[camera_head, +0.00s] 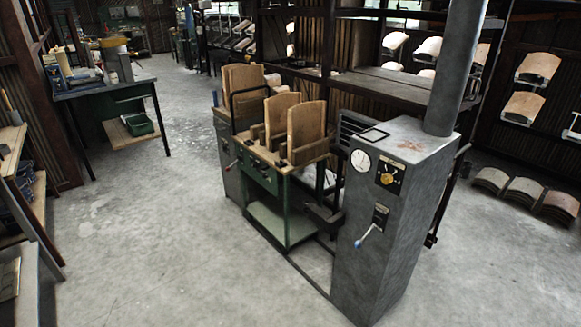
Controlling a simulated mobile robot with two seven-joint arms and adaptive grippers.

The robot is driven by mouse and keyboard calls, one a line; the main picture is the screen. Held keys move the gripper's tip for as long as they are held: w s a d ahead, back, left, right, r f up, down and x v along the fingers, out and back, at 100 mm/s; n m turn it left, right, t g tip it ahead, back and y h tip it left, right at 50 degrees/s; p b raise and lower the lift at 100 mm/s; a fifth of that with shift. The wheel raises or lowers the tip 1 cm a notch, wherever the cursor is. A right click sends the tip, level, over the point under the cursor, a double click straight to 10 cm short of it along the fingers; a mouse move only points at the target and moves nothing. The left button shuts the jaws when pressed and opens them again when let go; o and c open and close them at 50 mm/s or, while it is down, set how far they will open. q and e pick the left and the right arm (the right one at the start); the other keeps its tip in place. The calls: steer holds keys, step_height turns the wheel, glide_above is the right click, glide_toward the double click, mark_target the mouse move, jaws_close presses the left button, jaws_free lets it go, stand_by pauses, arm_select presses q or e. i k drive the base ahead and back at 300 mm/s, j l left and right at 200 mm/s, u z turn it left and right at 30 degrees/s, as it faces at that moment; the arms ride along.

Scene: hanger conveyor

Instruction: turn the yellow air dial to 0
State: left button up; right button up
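The yellow dial (387,178) sits on a dark square plate on the upper front of a tall grey cabinet, right of the picture's middle. Its markings are too small to read, so I cannot tell its setting. A round white gauge (361,161) is just left of it. Below the dial is a lever with a blue knob (359,243) on a dark plate. Neither of my grippers shows in the head view.
The grey cabinet (370,270) carries a thick vertical pipe (456,70). Left of it stands a green machine (265,178) with upright wooden boards (306,130). A workbench (105,88) is at the back left. The concrete floor in front and at left (170,230) is clear.

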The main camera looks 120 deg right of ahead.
mark_target(387, 179)
steer(key=z, duration=4.6)
